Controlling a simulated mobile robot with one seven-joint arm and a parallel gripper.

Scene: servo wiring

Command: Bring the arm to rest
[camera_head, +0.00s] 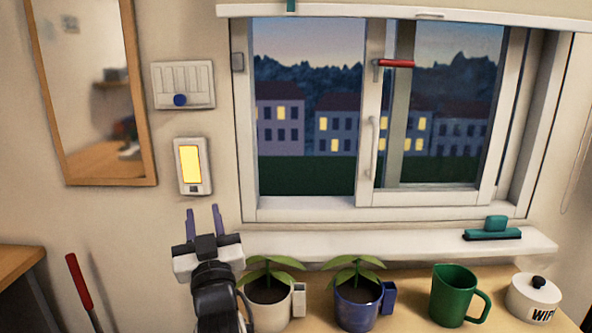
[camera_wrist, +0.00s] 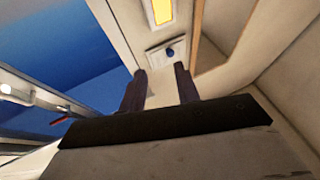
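My gripper (camera_head: 204,223) is raised in front of the wall in the head view, below the lit yellow panel and left of the window. Its two purple-grey fingers point up and stand apart with nothing between them. In the wrist view my gripper (camera_wrist: 159,80) also shows its fingers apart and empty. Beyond the fingertips are the wall panel with a blue knob (camera_wrist: 170,52) and the lit yellow panel (camera_wrist: 162,12). The fingers do not visibly touch anything.
A white sill (camera_head: 390,243) runs under the window (camera_head: 375,110), with a green squeegee-like tool (camera_head: 492,230) on it. Below stand two potted plants (camera_head: 268,300) (camera_head: 357,303), a green jug (camera_head: 455,295) and a white lidded pot (camera_head: 533,300). A red-handled stick (camera_head: 78,280) leans at left.

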